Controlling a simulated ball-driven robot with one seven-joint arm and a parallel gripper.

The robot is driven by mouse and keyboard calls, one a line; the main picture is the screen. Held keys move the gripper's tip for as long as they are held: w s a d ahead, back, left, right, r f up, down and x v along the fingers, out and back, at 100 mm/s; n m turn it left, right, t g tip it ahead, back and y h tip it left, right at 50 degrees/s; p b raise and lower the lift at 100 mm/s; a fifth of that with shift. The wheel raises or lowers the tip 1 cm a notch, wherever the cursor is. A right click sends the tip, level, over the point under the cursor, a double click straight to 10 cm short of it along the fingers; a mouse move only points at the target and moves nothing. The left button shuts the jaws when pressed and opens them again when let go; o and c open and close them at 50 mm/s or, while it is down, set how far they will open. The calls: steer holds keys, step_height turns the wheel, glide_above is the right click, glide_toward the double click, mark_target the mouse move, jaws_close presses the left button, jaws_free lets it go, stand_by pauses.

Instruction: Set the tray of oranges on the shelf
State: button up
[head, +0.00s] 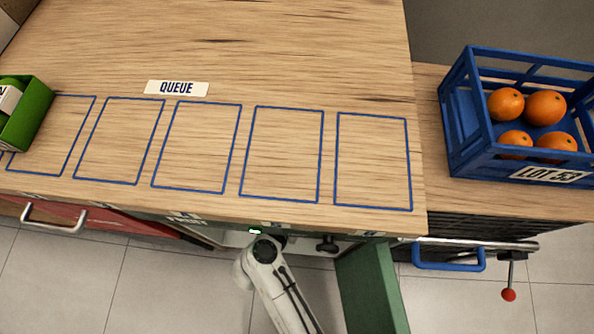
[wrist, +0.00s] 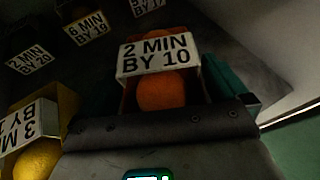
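The tray of oranges (wrist: 126,92) is in the wrist view, straight ahead of my gripper. It has orange sides, a white label reading "2 MIN BY 10" and an orange fruit (wrist: 162,90) showing below the label. The teal fingers of my gripper (wrist: 165,103) lie close against both sides of the tray, so it appears shut on it. The dark interior around it hides the tray's underside, so I cannot tell whether it touches the shelf. In the head view my arm reaches under the counter; the fingers and tray are hidden there.
A yellow tray with a lemon (wrist: 38,160) stands close at left; several labelled trays (wrist: 85,30) stand behind. A green door (head: 370,290) hangs open right of my arm. Above are the counter's empty blue outlines, a green tray (head: 32,115) and a blue crate (head: 470,165) of oranges.

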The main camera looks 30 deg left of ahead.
stand_by(0.3)
steer(key=shift+r, duration=0.2)
steer(key=s+r, duration=0.1)
steer(key=s, duration=1.3)
steer(key=shift+s+d+p, duration=0.35)
steer(key=shift+s+d, duration=0.05)
